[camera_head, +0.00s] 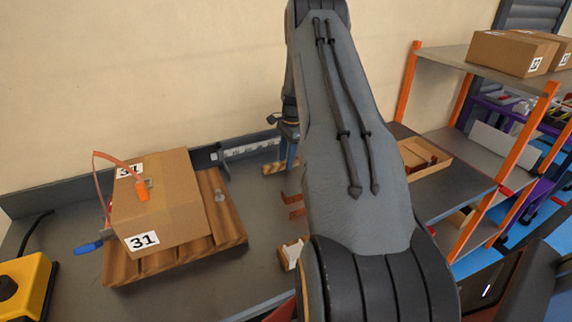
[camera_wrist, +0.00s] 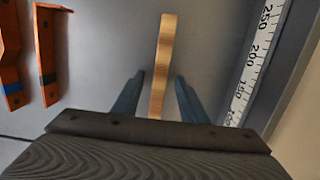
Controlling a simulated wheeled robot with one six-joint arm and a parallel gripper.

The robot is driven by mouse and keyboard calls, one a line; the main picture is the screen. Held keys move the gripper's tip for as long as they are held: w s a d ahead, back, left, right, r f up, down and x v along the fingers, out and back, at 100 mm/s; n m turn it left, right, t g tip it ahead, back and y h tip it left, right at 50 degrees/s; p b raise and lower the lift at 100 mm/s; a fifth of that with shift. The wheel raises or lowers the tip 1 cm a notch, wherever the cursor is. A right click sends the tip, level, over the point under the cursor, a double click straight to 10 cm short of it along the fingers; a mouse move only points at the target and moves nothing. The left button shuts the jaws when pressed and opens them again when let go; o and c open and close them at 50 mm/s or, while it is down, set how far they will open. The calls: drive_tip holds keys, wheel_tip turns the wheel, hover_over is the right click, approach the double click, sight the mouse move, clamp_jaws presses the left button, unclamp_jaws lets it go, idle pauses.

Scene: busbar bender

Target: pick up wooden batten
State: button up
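The wooden batten (camera_wrist: 163,50) is a narrow, light-coloured strip in the upper middle of the wrist view. Its lower end lies between the two blue fingers of my gripper (camera_wrist: 160,76), with a visible gap on each side. The gripper is open. I cannot tell how far the fingertips are above the worktop. In the head view the batten (camera_head: 273,168) is a short striped piece on the bench, left of my gripper (camera_head: 287,155). My arm hides much of the bench there.
A ruler (camera_wrist: 250,65) runs along the right in the wrist view. Orange-brown bent strips (camera_wrist: 38,55) lie left. In the head view, a cardboard box (camera_head: 165,200) sits on a slatted wooden base (camera_head: 225,215), beside a yellow button box (camera_head: 25,285). Shelving (camera_head: 485,150) stands right.

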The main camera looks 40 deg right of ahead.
drive_tip(key=shift+c, duration=0.3)
clamp_jaws()
